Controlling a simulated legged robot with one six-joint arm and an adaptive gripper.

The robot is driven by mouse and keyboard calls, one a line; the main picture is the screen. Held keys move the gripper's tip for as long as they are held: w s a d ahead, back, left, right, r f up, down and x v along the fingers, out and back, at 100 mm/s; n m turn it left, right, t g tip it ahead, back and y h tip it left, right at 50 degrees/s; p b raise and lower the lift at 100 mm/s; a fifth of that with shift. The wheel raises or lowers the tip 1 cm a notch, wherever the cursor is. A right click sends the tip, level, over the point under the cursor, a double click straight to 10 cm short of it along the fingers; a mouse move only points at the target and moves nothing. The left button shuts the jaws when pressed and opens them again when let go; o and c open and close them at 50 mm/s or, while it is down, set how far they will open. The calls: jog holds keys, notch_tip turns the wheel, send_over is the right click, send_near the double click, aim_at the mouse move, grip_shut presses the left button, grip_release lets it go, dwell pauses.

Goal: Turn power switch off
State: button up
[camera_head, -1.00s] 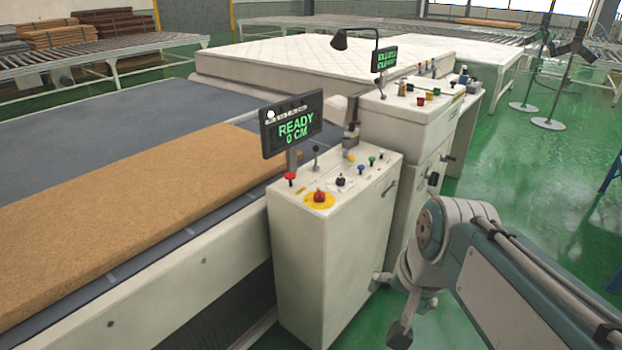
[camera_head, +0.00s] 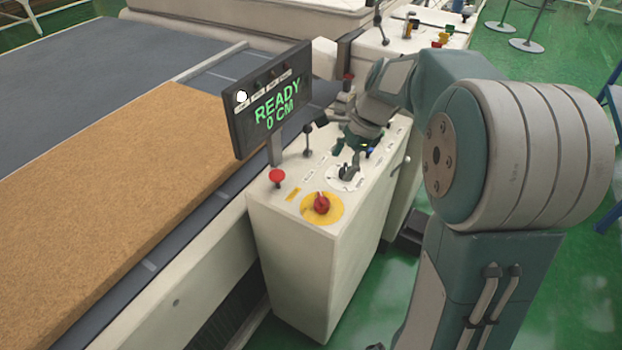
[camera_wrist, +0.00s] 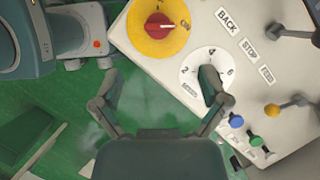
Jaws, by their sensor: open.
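The power switch appears to be the red rotary knob (camera_head: 322,204) on a yellow disc on top of the white control cabinet (camera_head: 300,250). In the wrist view the red knob (camera_wrist: 160,26) lies near the top, with "ON" lettering at the disc's right. My gripper (camera_head: 352,140) is over the cabinet top, behind the red knob in the head view, near a dark dial knob (camera_head: 345,172). In the wrist view my gripper (camera_wrist: 160,82) is open with nothing between its fingers. Its right finger overlaps the numbered dial (camera_wrist: 192,68); contact cannot be told.
A display (camera_head: 270,98) reading "READY 0 CM" stands at the cabinet's back left. A red push button (camera_head: 277,176) and a lever (camera_head: 307,140) are close by. Blue and green buttons (camera_wrist: 255,140) line the panel. A brown slab (camera_head: 110,190) lies on the left conveyor.

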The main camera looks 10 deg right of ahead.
aim_at(323, 197)
jog(key=x, duration=1)
jog(key=shift+a+f, duration=0.25)
jog(key=shift+f, duration=0.1)
jog(key=c, duration=1.2)
